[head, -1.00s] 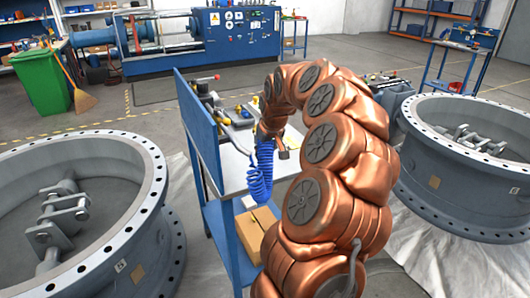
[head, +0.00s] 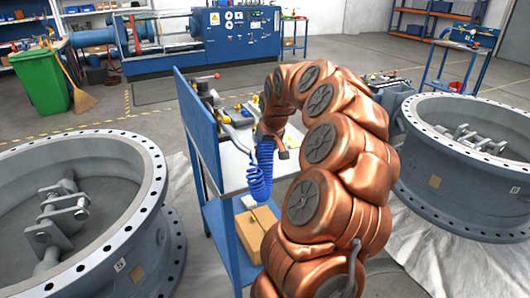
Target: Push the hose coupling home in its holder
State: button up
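A blue coiled hose (head: 260,172) hangs at the near edge of the workbench (head: 232,165), just below and left of the end of my copper arm. The hose's upper end meets the area of my wrist. The hose coupling and its holder cannot be made out; my arm or the bench fittings may hide them. My gripper (head: 272,132) is over the right part of the bench top, pointing away from the camera. Its fingers are too small and too covered by the arm to tell whether they are open or shut.
Several small fittings (head: 236,112) stand along the bench's back, beside its blue side panel (head: 197,125). A cardboard box (head: 256,238) sits on the lower shelf. Large grey flanged valves stand left (head: 140,220) and right (head: 455,170).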

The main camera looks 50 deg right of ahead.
jog(key=shift+f, duration=0.35)
dwell(0.3)
jog(key=o, duration=1.2)
jog(key=shift+c, duration=0.2)
jog(key=shift+o, duration=0.2)
jog(key=o, duration=0.4)
jog(key=shift+o, duration=0.2)
jog(key=shift+r, duration=0.25)
jog(key=shift+r+p, duration=1)
jog(key=shift+r, duration=2.55)
